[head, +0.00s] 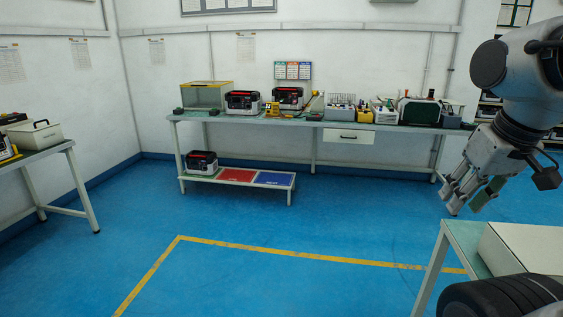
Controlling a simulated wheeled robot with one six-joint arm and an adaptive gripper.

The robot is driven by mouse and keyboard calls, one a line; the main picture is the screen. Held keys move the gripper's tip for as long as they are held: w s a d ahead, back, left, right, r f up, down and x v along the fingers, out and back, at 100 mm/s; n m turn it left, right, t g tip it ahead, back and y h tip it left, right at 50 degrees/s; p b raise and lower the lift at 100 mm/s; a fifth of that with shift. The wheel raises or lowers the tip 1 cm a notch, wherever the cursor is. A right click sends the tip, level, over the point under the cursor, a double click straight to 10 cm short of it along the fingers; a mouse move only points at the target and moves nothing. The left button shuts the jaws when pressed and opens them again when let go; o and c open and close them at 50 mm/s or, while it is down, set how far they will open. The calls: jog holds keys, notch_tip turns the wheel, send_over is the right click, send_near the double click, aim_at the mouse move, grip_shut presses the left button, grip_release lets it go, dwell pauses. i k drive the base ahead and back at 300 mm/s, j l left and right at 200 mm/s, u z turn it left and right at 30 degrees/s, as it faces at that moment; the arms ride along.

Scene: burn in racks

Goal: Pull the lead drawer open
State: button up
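A white drawer (348,136) with a dark handle hangs under the top of the long workbench (255,119) at the far wall. Its front looks flush under the bench edge, and I cannot tell at this distance whether it stands slightly open. No label on it is readable. My gripper (470,202) is at the right, pointing down and left, near to me and far from the drawer.
A low step stand (238,184) with red and blue mats stands before the bench's left part. Another table (45,151) is at the left. A near table (452,238) with a pale box (525,245) is at the lower right. The blue floor between is clear.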

aim_at(333, 135)
jog(key=i, duration=1.6)
jog(key=i+j, duration=0.1)
jog(key=i, duration=1.5)
jog(key=i+z, duration=0.3)
jog(key=i, duration=0.25)
jog(key=i+j+z, duration=0.3)
jog(key=i, duration=0.2)
jog(key=l, duration=0.1)
